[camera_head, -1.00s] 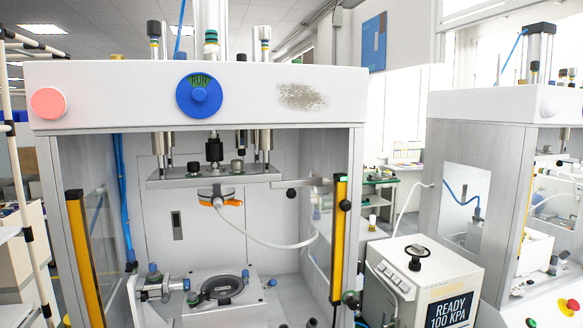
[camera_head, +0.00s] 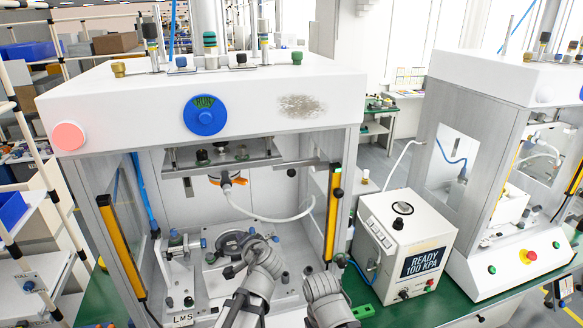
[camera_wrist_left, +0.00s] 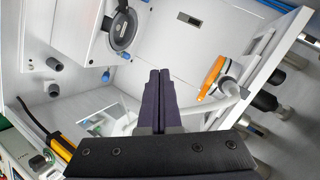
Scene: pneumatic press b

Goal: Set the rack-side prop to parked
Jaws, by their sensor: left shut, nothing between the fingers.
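My left gripper (camera_head: 234,270) reaches into the press bay beside the round dark fixture (camera_head: 232,243). In the left wrist view its dark fingers (camera_wrist_left: 160,75) are together with nothing between them. They point into the bay, between the fixture (camera_wrist_left: 122,28) and the orange disc (camera_wrist_left: 212,76) under the upper plate. A horizontal bar (camera_head: 308,163) runs beside the upper plate at the right, with a black knob (camera_head: 291,172) below it. I cannot tell which part is the rack-side prop or how it is set.
The press frame has yellow bars at the left (camera_head: 121,245) and right (camera_head: 333,213) of its opening. A white hose (camera_head: 262,216) hangs in the bay. A tester reading READY 100 KPA (camera_head: 422,262) stands at right. A pipe rack (camera_head: 30,150) stands at left.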

